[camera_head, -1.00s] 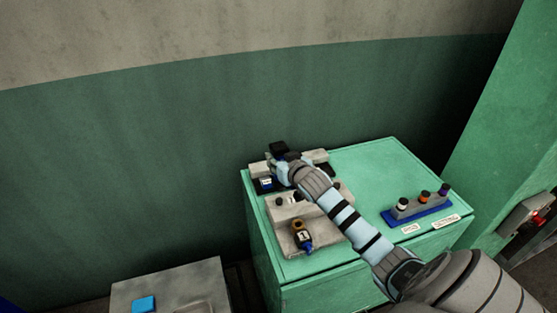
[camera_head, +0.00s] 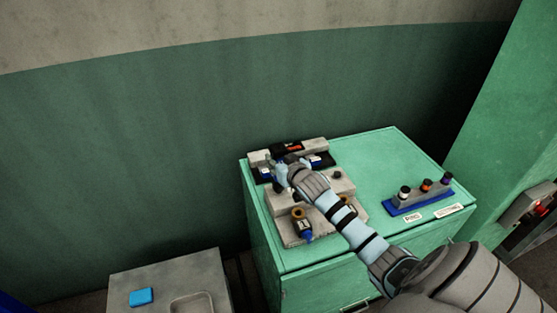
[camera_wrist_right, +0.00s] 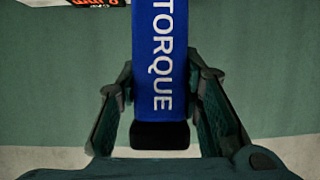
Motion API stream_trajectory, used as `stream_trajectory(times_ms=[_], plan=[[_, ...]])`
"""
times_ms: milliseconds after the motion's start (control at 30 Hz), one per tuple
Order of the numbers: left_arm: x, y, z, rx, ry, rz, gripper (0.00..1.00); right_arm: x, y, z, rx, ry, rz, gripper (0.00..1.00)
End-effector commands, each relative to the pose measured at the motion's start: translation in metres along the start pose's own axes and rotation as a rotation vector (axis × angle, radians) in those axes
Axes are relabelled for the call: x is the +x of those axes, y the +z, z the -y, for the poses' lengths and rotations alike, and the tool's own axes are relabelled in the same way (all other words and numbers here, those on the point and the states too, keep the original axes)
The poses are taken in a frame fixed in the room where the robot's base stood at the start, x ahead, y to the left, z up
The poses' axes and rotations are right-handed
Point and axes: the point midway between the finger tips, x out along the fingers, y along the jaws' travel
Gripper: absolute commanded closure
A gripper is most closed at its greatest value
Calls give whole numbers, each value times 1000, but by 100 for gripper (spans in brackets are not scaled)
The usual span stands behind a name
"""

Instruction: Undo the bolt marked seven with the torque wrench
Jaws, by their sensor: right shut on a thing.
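A blue torque wrench handle (camera_wrist_right: 162,55) with white "TORQUE" lettering and a black end runs between the fingers of my right gripper (camera_wrist_right: 163,92) in the right wrist view. The fingers are shut on its two sides. In the head view my right gripper (camera_head: 281,177) is over the back left of the green cabinet, in front of a grey block. It hides most of the wrench there. A black unit with orange display characters (camera_head: 288,147) shows just behind it. No bolt marked seven can be made out. My left gripper is out of view.
A stepped grey block (camera_head: 338,187) stands on the green cabinet (camera_head: 385,160), with a blue-tipped tagged piece (camera_head: 301,224) at its front. A blue rack (camera_head: 420,203) with several capped pieces stands at the right. A low grey table (camera_head: 180,270) holds a blue block (camera_head: 141,297).

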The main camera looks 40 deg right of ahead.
Motion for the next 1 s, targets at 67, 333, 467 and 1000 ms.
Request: stream_trajectory(times_ms=[67,333,467,1000], plan=[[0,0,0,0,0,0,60,0,-3,0,-1,-2,-6,100],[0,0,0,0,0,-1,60,0,-3,0,-1,-1,-6,100],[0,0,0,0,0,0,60,0,-2,0,-1,-1,-6,100],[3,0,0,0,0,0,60,2,3,0,-1,-2,-6,100]])
